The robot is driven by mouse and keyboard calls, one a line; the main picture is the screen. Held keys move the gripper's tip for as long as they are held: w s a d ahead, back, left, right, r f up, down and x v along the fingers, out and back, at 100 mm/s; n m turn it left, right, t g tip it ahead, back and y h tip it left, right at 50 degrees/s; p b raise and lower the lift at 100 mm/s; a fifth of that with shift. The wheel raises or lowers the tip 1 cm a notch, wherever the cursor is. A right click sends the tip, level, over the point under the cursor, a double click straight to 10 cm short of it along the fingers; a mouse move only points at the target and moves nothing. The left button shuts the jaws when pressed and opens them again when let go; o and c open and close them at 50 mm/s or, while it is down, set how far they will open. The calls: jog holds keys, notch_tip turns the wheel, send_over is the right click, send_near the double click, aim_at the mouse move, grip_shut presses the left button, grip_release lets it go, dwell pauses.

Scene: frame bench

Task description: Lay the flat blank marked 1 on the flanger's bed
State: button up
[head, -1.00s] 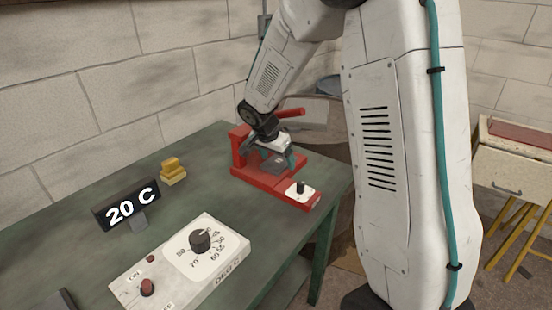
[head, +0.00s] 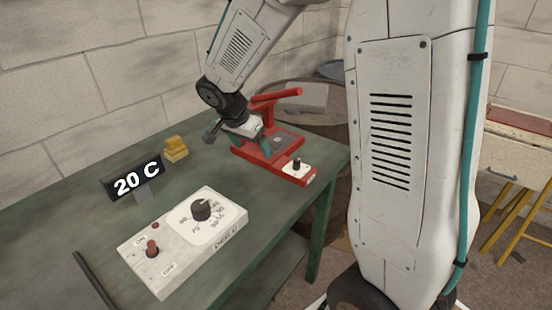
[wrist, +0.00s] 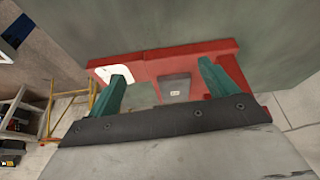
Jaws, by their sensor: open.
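The red flanger (head: 252,153) stands on the bench, and its red bed also shows in the wrist view (wrist: 195,55). A flat grey piece (head: 287,139) lies on the bed. In the wrist view a dark grey piece with a small pale label (wrist: 174,88) lies there. The label's mark is too small to read, so I cannot be sure it is blank 1. My gripper (head: 240,138) is open, above and left of the bed in the head view. In the wrist view its teal fingers (wrist: 160,72) are spread either side of the labelled piece, apart from it.
A red lever (head: 278,97) rises behind the bed. A control box with a dial (head: 185,240), a 20 C display (head: 135,180) and yellow blocks (head: 175,149) stand on the green bench (head: 85,215). A dark flat object (head: 65,285) is at front left.

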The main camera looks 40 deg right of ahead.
jog(key=s+a+r+n+y, duration=0.1)
jog(key=s+a+r+n, duration=0.1)
jog(key=s, duration=0.7)
jog(key=s+a+r+n+y, duration=0.1)
jog(key=s+r+n, duration=0.4)
jog(key=s, duration=0.5)
jog(key=s+a+r+n+y, duration=0.2)
jog(key=s+n, duration=0.4)
jog(key=s, duration=0.4)
jog(key=shift+a+r+n, duration=0.3)
jog(key=shift+a+r, duration=0.25)
jog(key=shift+r, duration=0.35)
